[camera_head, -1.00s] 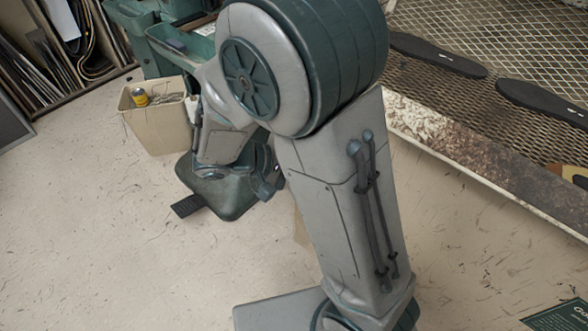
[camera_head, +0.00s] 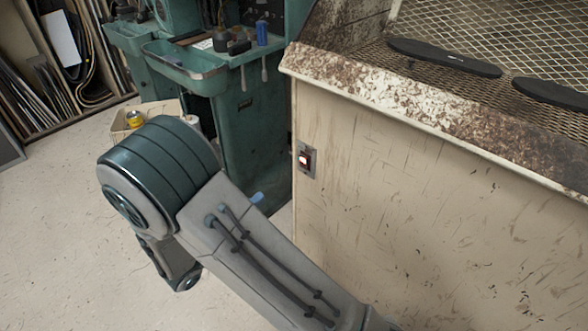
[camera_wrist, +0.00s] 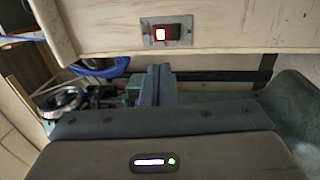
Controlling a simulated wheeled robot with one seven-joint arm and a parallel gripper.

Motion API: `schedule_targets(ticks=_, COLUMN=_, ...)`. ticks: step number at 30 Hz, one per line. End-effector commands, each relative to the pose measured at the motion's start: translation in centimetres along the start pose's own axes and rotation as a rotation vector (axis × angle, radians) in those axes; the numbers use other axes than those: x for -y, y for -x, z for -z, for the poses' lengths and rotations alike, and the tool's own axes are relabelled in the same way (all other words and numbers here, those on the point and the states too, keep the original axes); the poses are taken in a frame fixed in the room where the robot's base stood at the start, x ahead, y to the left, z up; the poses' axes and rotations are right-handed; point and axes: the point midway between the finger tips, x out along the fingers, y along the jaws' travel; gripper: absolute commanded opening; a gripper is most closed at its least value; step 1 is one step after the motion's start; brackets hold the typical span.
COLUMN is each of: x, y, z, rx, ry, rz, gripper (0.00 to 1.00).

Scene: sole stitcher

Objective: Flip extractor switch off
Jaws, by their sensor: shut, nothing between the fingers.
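The extractor switch (camera_head: 305,160) is a small red rocker with a bright white lit part, on a grey metal plate. It sits on the cream side panel (camera_head: 420,210) of the mesh-topped bench, near the panel's left edge. In the wrist view the switch (camera_wrist: 167,34) is at the top centre, with the bright part on the rocker's left. My gripper (camera_wrist: 153,80) is shut and empty, its fingertips below the switch in that picture and apart from it. I cannot make out my gripper in the head view, where my arm fills the lower left.
The rusty bench rim (camera_head: 430,110) juts out above the panel, with dark soles (camera_head: 445,56) on the mesh (camera_head: 480,30). A green machine (camera_head: 250,130) stands left of the bench. A beige bin (camera_head: 122,125) is partly behind my arm. Floor (camera_head: 60,230) is open at left.

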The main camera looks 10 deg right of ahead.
Motion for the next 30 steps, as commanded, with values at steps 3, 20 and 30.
schedule_targets(ticks=3, x=0.0, y=-0.3, z=0.0, rx=0.002, ry=0.0, rz=0.001, gripper=0.0)
schedule_targets(ticks=20, x=0.2, y=-10.4, z=-0.2, rx=0.007, ry=-0.001, rz=0.001, gripper=0.0)
schedule_targets(ticks=30, x=0.1, y=-13.9, z=-0.1, rx=0.002, ry=0.001, rz=0.002, gripper=0.0)
